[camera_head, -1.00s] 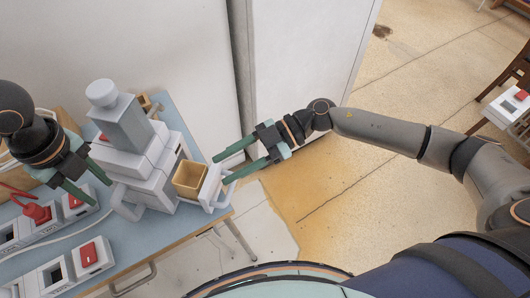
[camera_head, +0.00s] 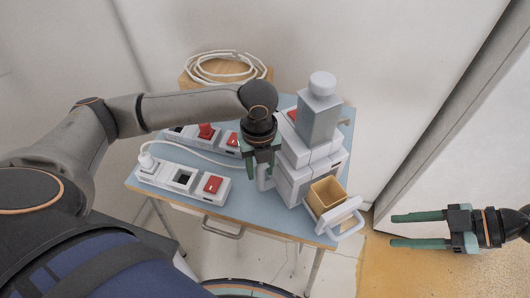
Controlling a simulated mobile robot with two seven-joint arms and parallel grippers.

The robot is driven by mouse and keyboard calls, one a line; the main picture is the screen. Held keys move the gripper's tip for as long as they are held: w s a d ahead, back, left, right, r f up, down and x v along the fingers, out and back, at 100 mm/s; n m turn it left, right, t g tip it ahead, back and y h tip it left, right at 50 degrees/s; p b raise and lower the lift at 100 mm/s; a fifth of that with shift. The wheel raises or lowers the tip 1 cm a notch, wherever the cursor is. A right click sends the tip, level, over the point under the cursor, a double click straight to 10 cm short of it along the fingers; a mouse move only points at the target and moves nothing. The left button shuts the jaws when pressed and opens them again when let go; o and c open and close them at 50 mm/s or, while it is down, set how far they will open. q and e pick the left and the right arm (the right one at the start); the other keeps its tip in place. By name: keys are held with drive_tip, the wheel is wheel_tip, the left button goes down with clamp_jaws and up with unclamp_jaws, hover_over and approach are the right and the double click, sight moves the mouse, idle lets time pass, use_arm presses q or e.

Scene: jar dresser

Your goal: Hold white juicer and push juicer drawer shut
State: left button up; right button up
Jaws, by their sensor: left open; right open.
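The white juicer (camera_head: 297,180) stands upright on the blue table, with a grey upper body and a round cap. Its drawer (camera_head: 342,216) is pulled out at the front right, showing a tan inner box (camera_head: 326,193) and a white loop handle. My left gripper (camera_head: 261,172) is open, pointing down at the juicer's left side by its side handle (camera_head: 266,184). Its fingers partly hide that handle, and I cannot tell whether they touch it. My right gripper (camera_head: 392,229) is open and empty to the right of the drawer handle, fingers pointing left at it with a gap.
The blue table (camera_head: 262,215) also holds white power strips with red switches, one in front (camera_head: 184,180) and one behind (camera_head: 199,134). A coiled white cable (camera_head: 222,67) lies on a wooden piece at the back. A pale cabinet (camera_head: 470,130) stands at the right. Floor around my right gripper is clear.

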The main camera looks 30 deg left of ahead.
use_arm(q)
drive_tip(key=shift+f, duration=1.75)
drive_tip(key=shift+c, duration=0.4)
clamp_jaws()
